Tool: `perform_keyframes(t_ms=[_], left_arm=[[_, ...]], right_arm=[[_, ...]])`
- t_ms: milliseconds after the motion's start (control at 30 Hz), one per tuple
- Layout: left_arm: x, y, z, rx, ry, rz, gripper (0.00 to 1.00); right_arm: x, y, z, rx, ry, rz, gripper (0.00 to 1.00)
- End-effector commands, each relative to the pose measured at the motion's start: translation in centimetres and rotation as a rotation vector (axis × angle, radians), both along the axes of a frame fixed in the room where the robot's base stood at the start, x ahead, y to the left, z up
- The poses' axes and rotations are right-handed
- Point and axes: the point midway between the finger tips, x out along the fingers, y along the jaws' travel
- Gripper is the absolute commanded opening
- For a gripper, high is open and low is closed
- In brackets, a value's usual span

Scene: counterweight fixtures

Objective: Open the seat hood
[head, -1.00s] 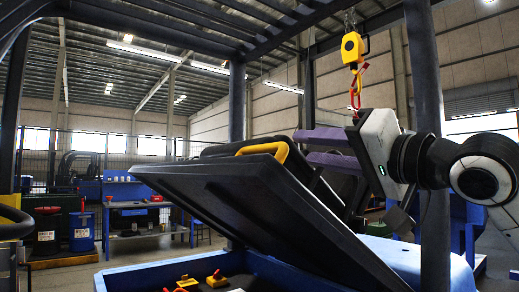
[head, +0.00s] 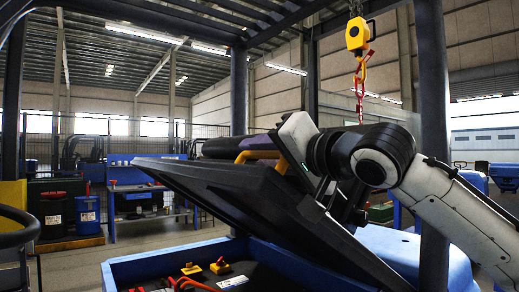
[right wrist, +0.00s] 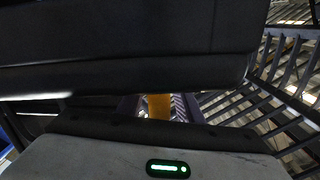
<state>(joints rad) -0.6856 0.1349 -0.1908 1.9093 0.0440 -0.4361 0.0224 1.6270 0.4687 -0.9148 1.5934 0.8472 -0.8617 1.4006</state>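The seat hood (head: 260,208) is a dark panel, tilted up over the blue body (head: 285,262) with a gap under its left edge. Its yellow handle (head: 244,156) is on the upper side, partly hidden by my right gripper. My right gripper (head: 262,155) reaches the handle from the right, with a purple finger beside it. In the right wrist view the yellow handle (right wrist: 158,106) shows between the two purple fingers, which stand apart with a slight gap on one side. The dark seat (right wrist: 130,45) fills the upper part there. My left gripper is out of view.
A yellow hoist hook (head: 357,34) with a red strap hangs above. A dark post (head: 433,140) stands close to my right arm. Yellow and red parts (head: 200,270) lie inside the body. A blue workbench (head: 140,195) stands behind.

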Motion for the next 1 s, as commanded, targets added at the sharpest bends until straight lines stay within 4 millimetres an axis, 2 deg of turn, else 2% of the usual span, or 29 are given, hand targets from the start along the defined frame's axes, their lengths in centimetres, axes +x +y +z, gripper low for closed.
perform_keyframes(t_ms=[267, 300, 500, 733, 867, 1000], left_arm=[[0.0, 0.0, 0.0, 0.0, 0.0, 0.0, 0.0], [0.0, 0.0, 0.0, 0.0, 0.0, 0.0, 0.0], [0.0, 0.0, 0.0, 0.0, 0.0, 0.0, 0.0], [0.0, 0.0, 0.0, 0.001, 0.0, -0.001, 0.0], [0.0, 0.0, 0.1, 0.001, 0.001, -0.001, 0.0], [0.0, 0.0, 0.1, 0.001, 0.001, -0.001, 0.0]], right_arm=[[0.2, 0.2, 0.0, 0.0, 0.0, 0.0, 0.33], [0.2, 0.2, 0.0, 0.0, 0.0, 0.0, 0.31], [0.2, 0.2, 0.0, 0.0, -0.001, 0.001, 0.0], [0.3, 0.0, 0.3, 0.004, 0.001, -0.001, 0.0], [1.2, -1.2, 1.9, 0.026, 0.015, -0.011, 0.0], [2.8, -3.6, 4.9, 0.071, 0.041, -0.019, 0.0]])
